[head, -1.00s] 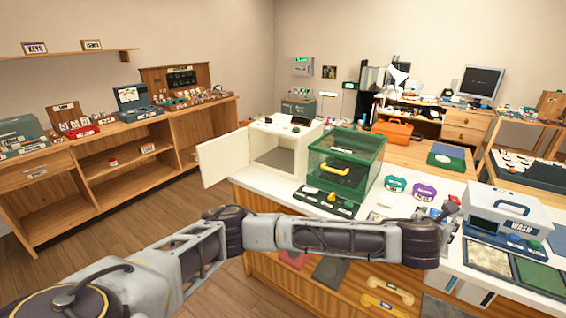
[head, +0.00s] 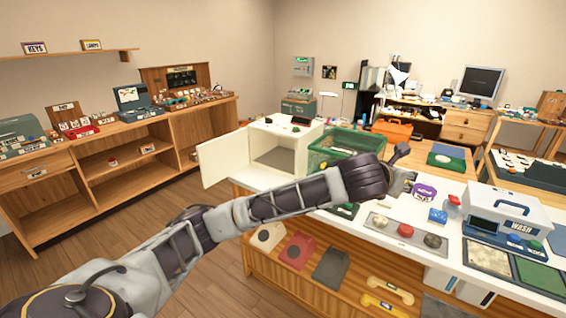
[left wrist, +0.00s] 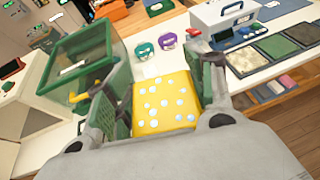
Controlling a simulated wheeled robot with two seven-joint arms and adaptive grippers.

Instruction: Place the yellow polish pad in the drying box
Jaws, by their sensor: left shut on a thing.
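The yellow polish pad (left wrist: 165,105), a block with white dots, is between the fingers of my left gripper (left wrist: 158,82) in the left wrist view. The gripper is shut on it and holds it above the white counter. In the head view my left gripper (head: 402,178) is at the right of the green-framed clear box (head: 335,143), and its wrist hides the pad. A white box (head: 275,157) with its door open to the left stands beside the green one. I cannot tell from labels which is the drying box. My right gripper is not in view.
A tray (head: 382,222) with several round pads lies on the counter's front, below my arm. My left arm crosses in front of the counter.

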